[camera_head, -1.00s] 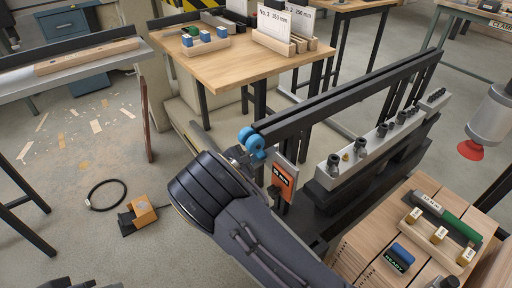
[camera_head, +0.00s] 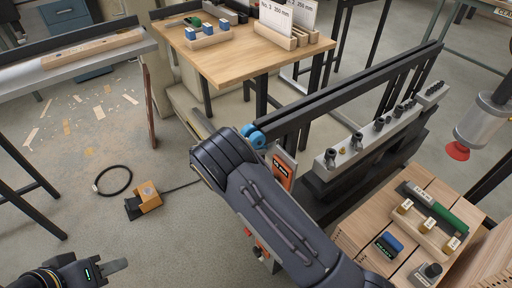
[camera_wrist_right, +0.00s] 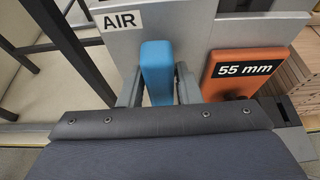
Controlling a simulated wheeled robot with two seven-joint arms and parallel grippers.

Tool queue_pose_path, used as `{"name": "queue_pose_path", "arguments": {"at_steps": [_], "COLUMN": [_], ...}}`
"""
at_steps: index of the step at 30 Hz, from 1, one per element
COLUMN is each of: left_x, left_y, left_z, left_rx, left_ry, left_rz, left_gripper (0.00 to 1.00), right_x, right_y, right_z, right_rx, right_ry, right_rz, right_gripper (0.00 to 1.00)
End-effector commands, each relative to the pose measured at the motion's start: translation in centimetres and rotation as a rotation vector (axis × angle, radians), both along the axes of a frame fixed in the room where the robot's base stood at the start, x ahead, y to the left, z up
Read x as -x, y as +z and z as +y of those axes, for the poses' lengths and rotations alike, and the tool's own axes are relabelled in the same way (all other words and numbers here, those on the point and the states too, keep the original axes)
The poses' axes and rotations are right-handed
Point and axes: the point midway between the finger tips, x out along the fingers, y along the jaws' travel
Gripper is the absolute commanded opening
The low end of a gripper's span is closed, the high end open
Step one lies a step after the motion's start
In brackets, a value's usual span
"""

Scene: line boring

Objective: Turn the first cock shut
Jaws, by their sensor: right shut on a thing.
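The cock's blue handle (camera_wrist_right: 158,72) stands upright beside a white AIR label (camera_wrist_right: 120,21) on a grey plate in the right wrist view. My right gripper (camera_wrist_right: 158,88) has its fingers on either side of the handle and is shut on it. In the head view, my right wrist hides these fingers; rounded blue parts (camera_head: 254,136) show just beyond it. My left gripper (camera_head: 112,267) is at the lower left of the head view, away from the cock; its finger gap cannot be made out.
An orange 55 mm plate (camera_wrist_right: 242,70) is close right of the handle; it also shows in the head view (camera_head: 282,172). A long dark rail (camera_head: 350,92) runs to the upper right. A foot pedal (camera_head: 145,200) and cable lie on the floor at left.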

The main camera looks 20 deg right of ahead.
Motion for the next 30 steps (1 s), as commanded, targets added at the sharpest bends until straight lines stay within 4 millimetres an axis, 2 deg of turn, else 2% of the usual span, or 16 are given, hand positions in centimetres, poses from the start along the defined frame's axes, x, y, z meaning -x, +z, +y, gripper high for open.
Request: {"name": "queue_pose_path", "arguments": {"at_steps": [11, 12, 15, 24, 30], "left_x": [0.0, 0.0, 0.0, 0.0, 0.0], "left_y": [0.0, 0.0, 0.0, 0.0, -0.2], "left_z": [0.0, 0.0, 0.0, 0.0, 0.0], "left_rx": [0.000, 0.000, 0.000, 0.000, 0.000], "left_ry": [0.000, 0.000, 0.000, 0.000, 0.000], "left_rz": [0.000, 0.000, 0.000, 0.000, 0.000], "left_gripper": [0.36, 0.36, 0.36, 0.36, 0.36], "right_x": [0.0, 0.0, 0.0, 0.0, 0.8], "right_y": [-0.1, -0.1, -0.1, 0.0, 1.0], "right_z": [0.0, 0.0, 0.0, 0.2, 2.5], "right_rx": [0.002, 0.002, 0.001, 0.002, 0.001], "right_ry": [0.000, 0.001, 0.000, 0.001, 0.004], "right_rz": [0.007, 0.007, 0.006, 0.005, 0.002], "right_gripper": [0.08, 0.32, 0.45, 0.45, 0.45]}}
